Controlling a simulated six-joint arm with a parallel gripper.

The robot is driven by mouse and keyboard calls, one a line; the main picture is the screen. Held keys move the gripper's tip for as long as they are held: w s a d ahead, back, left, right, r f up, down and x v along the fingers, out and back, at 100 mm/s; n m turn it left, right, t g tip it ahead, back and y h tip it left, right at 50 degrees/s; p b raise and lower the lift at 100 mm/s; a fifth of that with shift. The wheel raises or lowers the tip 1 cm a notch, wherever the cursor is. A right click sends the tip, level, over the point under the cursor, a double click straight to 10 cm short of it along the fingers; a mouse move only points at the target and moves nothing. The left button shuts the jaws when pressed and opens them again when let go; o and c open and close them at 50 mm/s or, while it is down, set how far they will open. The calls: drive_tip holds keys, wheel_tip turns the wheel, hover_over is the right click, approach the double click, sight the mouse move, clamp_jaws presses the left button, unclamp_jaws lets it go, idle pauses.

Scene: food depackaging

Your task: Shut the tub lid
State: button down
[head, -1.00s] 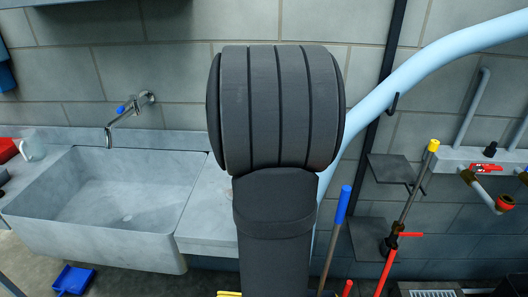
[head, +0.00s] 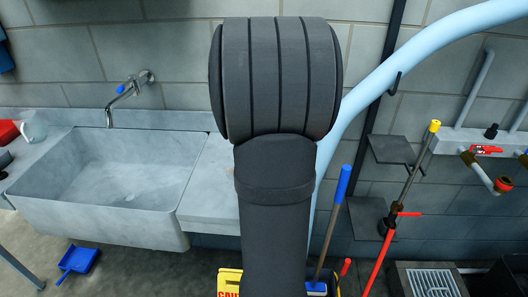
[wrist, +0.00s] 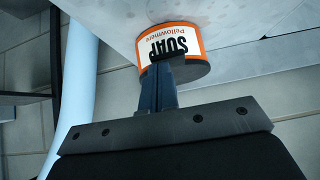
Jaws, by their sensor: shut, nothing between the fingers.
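A round tub (wrist: 172,48) with a white label reading SOAP Pellowmere and orange bands shows in the wrist view, upside down in the picture. It rests against a pale grey surface. Its dark grey end faces partly toward the wrist camera; I cannot tell whether this is a lid or how it sits. My gripper (wrist: 157,68) is shut and empty, its blue-black fingers overlapping the tub's edge in the picture. Whether they touch it is unclear. In the head view, my own arm blocks the middle, and neither the tub nor the fingers show.
A stone sink (head: 120,185) with a wall tap (head: 128,90) stands left, with counter (head: 208,190) beside it. A pale blue pipe (head: 400,70) crosses the wall at right. A yellow caution bucket (head: 229,283) and blue-handled mop (head: 338,200) stand below, with a blue dustpan (head: 77,261) on the floor.

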drive_tip(key=s+f, duration=0.1)
drive_tip(key=s, duration=0.1)
drive_tip(key=s+f, duration=0.2)
drive_tip(key=shift+s, duration=0.6)
drive_tip(key=shift+s+f, duration=0.25)
drive_tip(key=shift+s, duration=0.75)
drive_tip(key=shift+s+f, duration=0.2)
drive_tip(key=shift+s, duration=0.8)
drive_tip(key=shift+w+r, duration=0.4)
drive_tip(key=shift+w, duration=1)
drive_tip(key=shift+w+r, duration=0.4)
drive_tip(key=shift+w, duration=1)
drive_tip(key=shift+w+r, duration=0.4)
drive_tip(key=shift+w, duration=1)
drive_tip(key=shift+s+f, duration=0.4)
drive_tip(key=shift+s, duration=0.95)
drive_tip(key=shift+s+f, duration=0.35)
drive_tip(key=shift+s, duration=1)
drive_tip(key=shift+s+f, duration=0.4)
drive_tip(key=shift+s, duration=0.95)
